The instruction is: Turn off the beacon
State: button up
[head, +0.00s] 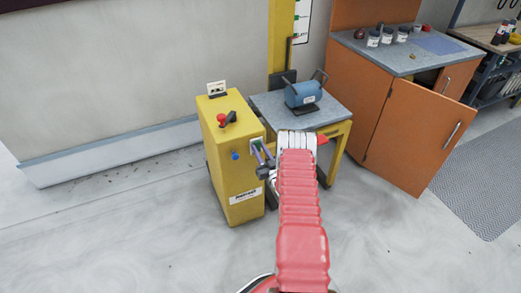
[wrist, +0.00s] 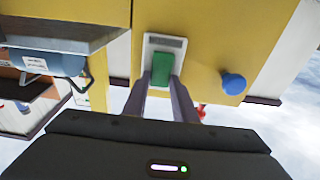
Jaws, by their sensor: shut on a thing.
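A yellow cabinet (head: 236,165) stands on the floor, left of my arm in the head view. On its side is a pale switch plate (head: 256,142) that my fingers partly hide. In the wrist view this plate (wrist: 151,42) is grey-white and carries a green switch (wrist: 163,68). My gripper (head: 261,153) is at the plate, and in the wrist view its fingertips (wrist: 163,80) are shut on the green switch. A blue knob (head: 235,155) sits on the cabinet beside the switch and also shows in the wrist view (wrist: 233,83). I cannot identify a beacon for certain.
A red and black control (head: 227,119) and a small white box (head: 216,88) are on the cabinet top. A small table (head: 270,107) with a blue device (head: 304,93) stands close to the right. An orange cabinet (head: 385,125) stands farther right. The floor at left is clear.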

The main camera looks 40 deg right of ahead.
jog(key=shift+s+f+t+h, duration=0.1)
jog(key=shift+f+t+h, duration=0.1)
jog(key=shift+t, duration=0.4)
jog(key=shift+f+t+h, duration=0.15)
jog(key=shift+t+h, duration=0.05)
jog(key=shift+t, duration=0.4)
jog(key=o, duration=1)
jog(key=shift+o, duration=0.2)
jog(key=shift+s, duration=0.15)
jog(key=v, duration=1.3)
jog(key=shift+s+f, duration=0.2)
jog(key=shift+f, duration=0.05)
jog(key=shift+a, duration=0.15)
